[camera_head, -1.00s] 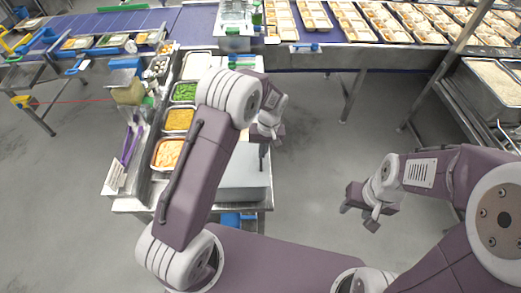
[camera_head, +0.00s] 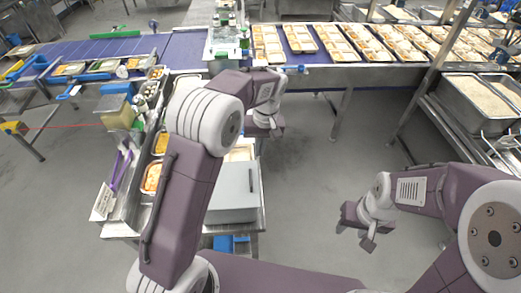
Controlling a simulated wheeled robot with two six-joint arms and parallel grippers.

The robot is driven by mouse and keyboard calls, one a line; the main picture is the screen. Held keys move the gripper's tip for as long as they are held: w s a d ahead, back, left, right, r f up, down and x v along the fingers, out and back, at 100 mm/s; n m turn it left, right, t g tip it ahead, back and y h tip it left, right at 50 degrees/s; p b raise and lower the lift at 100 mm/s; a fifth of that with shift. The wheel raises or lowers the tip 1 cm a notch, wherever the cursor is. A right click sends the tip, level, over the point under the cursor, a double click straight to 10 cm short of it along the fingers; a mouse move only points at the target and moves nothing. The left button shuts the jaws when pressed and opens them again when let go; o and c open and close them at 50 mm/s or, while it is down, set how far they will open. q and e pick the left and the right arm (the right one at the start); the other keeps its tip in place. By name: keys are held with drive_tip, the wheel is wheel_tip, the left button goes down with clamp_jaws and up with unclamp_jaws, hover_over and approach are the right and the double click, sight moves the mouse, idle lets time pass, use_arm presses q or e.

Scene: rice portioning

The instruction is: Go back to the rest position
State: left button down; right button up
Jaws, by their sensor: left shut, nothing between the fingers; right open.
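My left arm rises from the lower left and bends over the serving counter. My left gripper (camera_head: 264,128) hangs near the counter's right edge, below the conveyor, shut and with nothing seen in it. My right gripper (camera_head: 354,233) is open and empty over the bare grey floor at the right. Its fingers point down and to the left, clear of any object.
The counter holds food pans, including an orange one (camera_head: 152,177), and a grey box (camera_head: 232,188). A blue conveyor (camera_head: 182,45) with meal trays (camera_head: 302,38) runs across the back. Rice bins (camera_head: 478,98) stand on a rack at right. Floor between is free.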

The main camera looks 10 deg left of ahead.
use_arm(q)
drive_tip(key=s+a+f+m+b, duration=0.1)
drive_tip(key=s+a+f+b, duration=0.1)
drive_tip(key=s+f+b, duration=0.2)
drive_tip(key=s+a+f+m+h+b, duration=0.1)
drive_tip(key=s+a+f+b, duration=0.1)
drive_tip(key=s+f+b, duration=0.2)
drive_tip(key=s+a+f+m+t+b, duration=0.1)
drive_tip(key=s+a+f+b, duration=0.1)
drive_tip(key=s+f, duration=0.6)
drive_tip(key=s+b, duration=0.1)
drive_tip(key=s, duration=0.2)
drive_tip(key=shift+a+f+b, duration=0.15)
drive_tip(key=shift+a+b, duration=0.15)
drive_tip(key=shift+b, duration=0.1)
